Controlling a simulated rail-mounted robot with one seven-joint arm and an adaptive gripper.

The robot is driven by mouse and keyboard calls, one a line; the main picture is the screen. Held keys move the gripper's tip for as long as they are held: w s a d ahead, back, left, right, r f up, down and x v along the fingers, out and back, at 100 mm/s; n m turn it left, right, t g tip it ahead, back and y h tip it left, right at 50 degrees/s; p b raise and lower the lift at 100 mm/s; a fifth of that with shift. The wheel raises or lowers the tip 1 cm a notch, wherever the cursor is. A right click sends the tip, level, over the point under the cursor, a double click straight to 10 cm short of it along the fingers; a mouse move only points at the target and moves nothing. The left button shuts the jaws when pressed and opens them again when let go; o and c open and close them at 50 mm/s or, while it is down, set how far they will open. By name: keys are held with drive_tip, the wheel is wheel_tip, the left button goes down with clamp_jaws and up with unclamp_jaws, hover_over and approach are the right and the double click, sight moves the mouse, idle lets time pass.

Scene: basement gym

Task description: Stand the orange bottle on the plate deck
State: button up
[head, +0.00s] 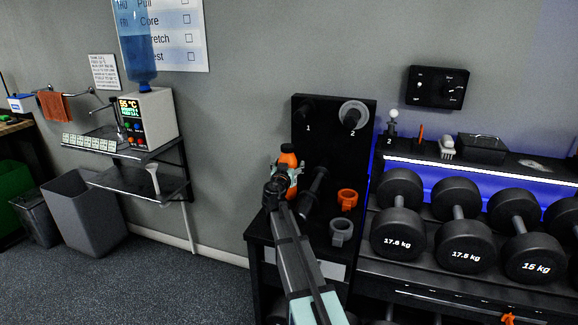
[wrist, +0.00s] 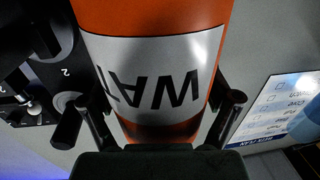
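The orange bottle (head: 288,158) has a dark band near its top and is upright at the back left of the black plate deck (head: 317,238). In the wrist view the bottle (wrist: 160,20) fills the gap between the fingers of my gripper (wrist: 165,105), which lie against both sides. Its white label with dark letters appears upside down there, as does the wall poster.
An orange collar (head: 347,198) and a grey collar (head: 342,232) lie on the deck's right side. A black pegboard with a plate (head: 353,115) rises behind. A dumbbell rack (head: 470,210) adjoins at right. A water dispenser (head: 146,118) stands on the left shelf, with open floor between.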

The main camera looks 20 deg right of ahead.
drive_tip(key=shift+r, duration=0.15)
drive_tip(key=b+v, duration=0.2)
drive_tip(key=v, duration=1)
drive_tip(key=shift+a, duration=0.1)
